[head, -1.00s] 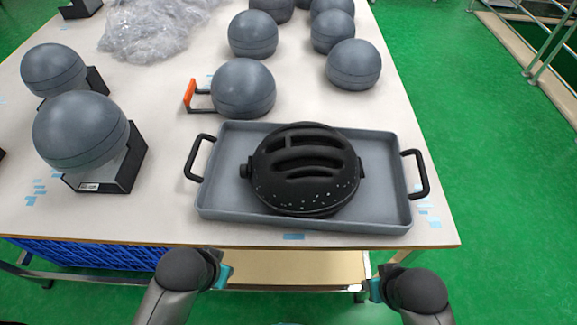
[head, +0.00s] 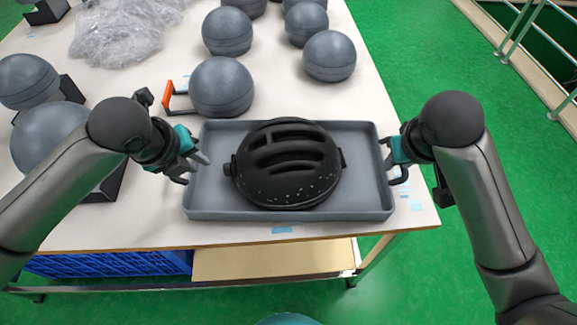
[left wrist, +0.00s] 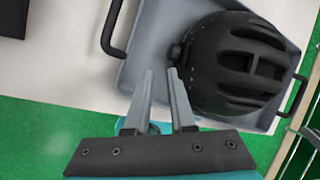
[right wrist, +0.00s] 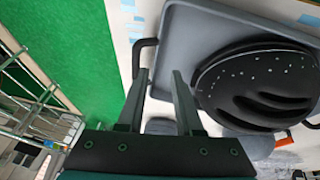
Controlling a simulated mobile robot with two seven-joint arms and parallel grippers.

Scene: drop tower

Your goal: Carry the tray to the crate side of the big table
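The grey tray (head: 215,205) lies flat on the big table (head: 130,222) near its front right corner. A black helmet-like object (head: 288,165) with slots sits in it; it also shows in the left wrist view (left wrist: 225,65). My left gripper (head: 193,158) is open at the tray's left handle; the handle (left wrist: 112,30) lies ahead of and left of the fingertips in the left wrist view. My right gripper (head: 395,158) is open at the right handle; in the right wrist view this handle (right wrist: 137,58) is close to the left fingertip. Neither gripper is closed on a handle.
Several dark grey balls (head: 222,87) stand behind and left of the tray, some on black stands. An orange-ended handle (head: 168,95) and clear plastic wrap (head: 118,35) lie behind. A blue crate (head: 110,263) is below the table. Green floor (head: 400,60) is free at the right.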

